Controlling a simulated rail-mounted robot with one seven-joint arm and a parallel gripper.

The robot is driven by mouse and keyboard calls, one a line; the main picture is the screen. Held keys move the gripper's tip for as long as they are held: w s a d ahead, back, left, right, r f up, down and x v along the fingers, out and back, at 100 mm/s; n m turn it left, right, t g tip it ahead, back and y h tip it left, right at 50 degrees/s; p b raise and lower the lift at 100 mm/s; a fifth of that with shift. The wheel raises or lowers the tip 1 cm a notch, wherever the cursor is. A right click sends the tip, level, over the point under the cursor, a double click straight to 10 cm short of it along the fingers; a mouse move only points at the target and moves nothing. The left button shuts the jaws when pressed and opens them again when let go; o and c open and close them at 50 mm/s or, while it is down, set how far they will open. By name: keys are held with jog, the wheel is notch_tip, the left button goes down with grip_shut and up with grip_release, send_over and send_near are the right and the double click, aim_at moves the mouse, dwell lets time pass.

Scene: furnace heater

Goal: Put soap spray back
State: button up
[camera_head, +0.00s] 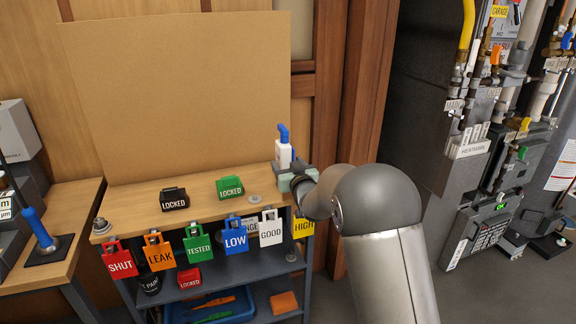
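The soap spray (284,155), a small white bottle with a blue spray head, stands upright at the right end of the wooden bench top (145,197). My gripper (291,178) is low at the bottle, on its right and near side, and overlaps its lower part in the picture. The fingers are small and partly hidden by the wrist. I cannot tell whether they are around the bottle or only beside it, or whether the bottle's base touches the bench.
Black (174,199) and green (230,187) lock tags and a grey disc (254,198) lie on the bench. Coloured tags such as SHUT (119,262) hang along its front edge. A cardboard panel (180,90) stands behind. Pipes and the furnace panel (480,170) are at right.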

jog(key=s+d+f+m+g+h+b, duration=0.1)
jog(key=s+d+f+m+g+h, duration=0.2)
jog(key=s+d, duration=0.8)
jog(key=s+d+f+g+h+b, duration=0.1)
jog(key=s+d+f+g+h, duration=0.55)
jog(key=s, duration=0.85)
jog(key=s+d+m+g+y, duration=0.1)
jog(key=s+d+g, duration=0.1)
jog(key=s, duration=0.9)
jog(key=s+d+g+y, duration=0.1)
jog(key=s+d+g, duration=0.2)
jog(key=s, duration=0.9)
jog(key=shift+d+f+m+g, duration=0.15)
jog(key=shift+f+m+g, duration=0.2)
jog(key=shift+g, duration=0.6)
